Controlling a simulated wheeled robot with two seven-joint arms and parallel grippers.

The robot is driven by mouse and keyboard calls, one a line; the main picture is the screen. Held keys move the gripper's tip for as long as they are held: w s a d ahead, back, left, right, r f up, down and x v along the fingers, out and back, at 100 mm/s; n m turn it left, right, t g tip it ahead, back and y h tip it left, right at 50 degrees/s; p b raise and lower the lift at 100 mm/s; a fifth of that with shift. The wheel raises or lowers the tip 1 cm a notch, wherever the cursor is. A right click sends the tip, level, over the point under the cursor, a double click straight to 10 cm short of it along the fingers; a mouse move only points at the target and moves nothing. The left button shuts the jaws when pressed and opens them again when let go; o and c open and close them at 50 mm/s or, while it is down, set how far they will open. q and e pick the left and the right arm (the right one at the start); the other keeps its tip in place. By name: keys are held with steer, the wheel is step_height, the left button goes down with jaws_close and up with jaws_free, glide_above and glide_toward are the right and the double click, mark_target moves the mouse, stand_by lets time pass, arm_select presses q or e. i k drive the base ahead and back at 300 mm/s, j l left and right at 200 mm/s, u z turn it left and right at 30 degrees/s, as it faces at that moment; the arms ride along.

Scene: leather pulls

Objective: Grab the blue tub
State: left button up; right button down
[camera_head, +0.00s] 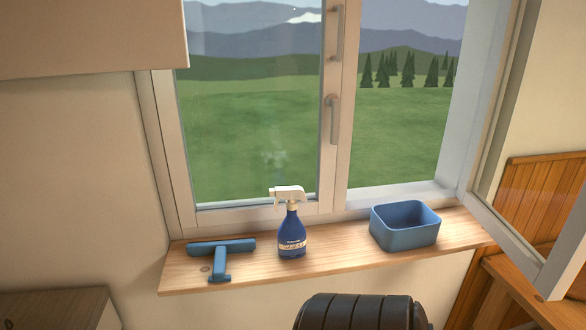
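The blue tub (404,236) stands upright at the right part of the wooden window sill (345,244). It is an open-topped, rounded rectangular container, and the inside that shows looks empty. Neither of my grippers is in the head view, so nothing is seen touching the tub.
A blue spray bottle (291,236) with a white trigger head stands mid-sill, left of the tub. A blue squeegee (221,255) lies at the sill's left end. An open window sash (510,240) juts out at right. A dark ribbed chair back (361,314) stands below the sill.

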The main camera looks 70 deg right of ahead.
mark_target(399, 226)
steer(key=z, duration=3)
steer(key=i+l+z, duration=0.25)
